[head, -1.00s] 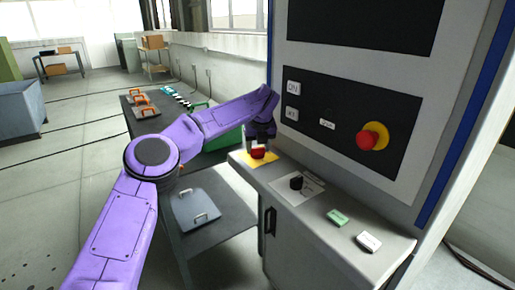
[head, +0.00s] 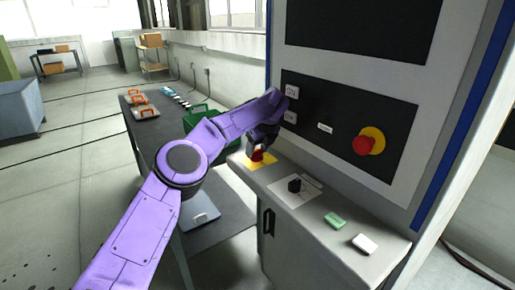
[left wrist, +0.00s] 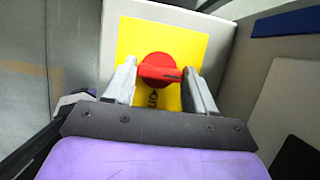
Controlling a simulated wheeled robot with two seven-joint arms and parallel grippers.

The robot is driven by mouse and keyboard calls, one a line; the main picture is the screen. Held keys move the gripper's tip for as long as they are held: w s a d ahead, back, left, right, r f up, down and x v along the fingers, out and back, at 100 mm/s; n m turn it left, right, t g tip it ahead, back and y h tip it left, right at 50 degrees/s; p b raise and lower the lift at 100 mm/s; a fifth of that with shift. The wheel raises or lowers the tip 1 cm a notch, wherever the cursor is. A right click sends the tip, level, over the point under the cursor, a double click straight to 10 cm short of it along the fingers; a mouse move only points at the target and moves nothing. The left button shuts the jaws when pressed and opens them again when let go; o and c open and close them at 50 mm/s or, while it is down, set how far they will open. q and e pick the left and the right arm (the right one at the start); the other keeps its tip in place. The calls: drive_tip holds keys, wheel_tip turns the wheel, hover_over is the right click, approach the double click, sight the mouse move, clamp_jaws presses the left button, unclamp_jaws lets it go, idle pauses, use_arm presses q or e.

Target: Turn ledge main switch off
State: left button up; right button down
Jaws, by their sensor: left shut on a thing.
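The ledge main switch is a red rotary knob (head: 257,155) on a yellow plate (head: 265,162) at the far left end of the grey ledge (head: 335,245). My left gripper (head: 258,148) reaches down onto the knob and is shut on it. In the left wrist view the red knob (left wrist: 160,70) sits between the two fingers (left wrist: 160,78), one on each side. A short dark mark shows on the knob's right part, and the yellow plate (left wrist: 152,38) carries dark lettering, partly hidden. My right gripper is not in view.
On the same ledge are a black knob (head: 294,185) on a white label, a green block (head: 335,220) and a white block (head: 364,244). The cabinet panel behind has a red emergency button (head: 363,145). A dark table (head: 150,128) with orange-handled items stands to the left.

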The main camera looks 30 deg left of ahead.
use_arm(q)
drive_tip(key=o, duration=1)
drive_tip(key=shift+o, duration=0.2)
drive_tip(key=v, duration=1)
drive_tip(key=shift+r, duration=0.2)
drive_tip(key=shift+d, duration=0.15)
